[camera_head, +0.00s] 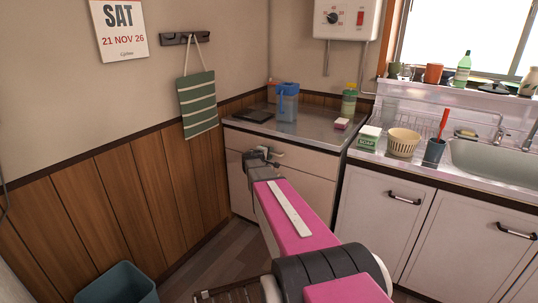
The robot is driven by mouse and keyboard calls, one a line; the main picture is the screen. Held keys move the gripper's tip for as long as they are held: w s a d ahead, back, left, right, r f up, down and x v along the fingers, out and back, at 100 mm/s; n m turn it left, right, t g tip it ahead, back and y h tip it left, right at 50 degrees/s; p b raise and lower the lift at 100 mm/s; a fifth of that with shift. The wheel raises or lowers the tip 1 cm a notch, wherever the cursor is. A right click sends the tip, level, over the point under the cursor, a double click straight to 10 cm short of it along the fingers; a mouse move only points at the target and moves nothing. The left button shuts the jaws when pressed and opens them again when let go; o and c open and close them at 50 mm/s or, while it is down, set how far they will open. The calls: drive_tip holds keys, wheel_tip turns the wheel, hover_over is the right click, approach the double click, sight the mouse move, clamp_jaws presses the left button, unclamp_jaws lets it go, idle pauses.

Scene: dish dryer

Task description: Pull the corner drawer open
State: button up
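The corner drawer (312,163) is the pale upper front of the corner cabinet, under the steel counter. Its front looks flush with the cabinet. A small handle (277,153) shows on it, partly behind my gripper. My gripper (264,154) is at the end of my pink arm, right by this handle. It is small and dark here, and my wrist covers part of the drawer. I cannot tell whether the fingers touch the handle or whether they are open or shut.
A blue jug (287,103), a dark flat tray (252,115) and a yellow-green bottle (349,100) stand on the corner counter. White cupboards (385,215) with dark handles are on the right. A teal bin (118,285) stands at the lower left. Wooden panelling (120,205) borders the left.

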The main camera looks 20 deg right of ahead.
clamp_jaws()
drive_tip(key=f+v, duration=0.3)
drive_tip(key=v, duration=1.3)
drive_tip(key=a+f+v, duration=0.1)
drive_tip(key=f+v, duration=0.3)
drive_tip(key=v, duration=1.2)
drive_tip(key=shift+s+a, duration=0.15)
drive_tip(key=shift+s, duration=0.3)
unclamp_jaws()
drive_tip(key=v, duration=1.1)
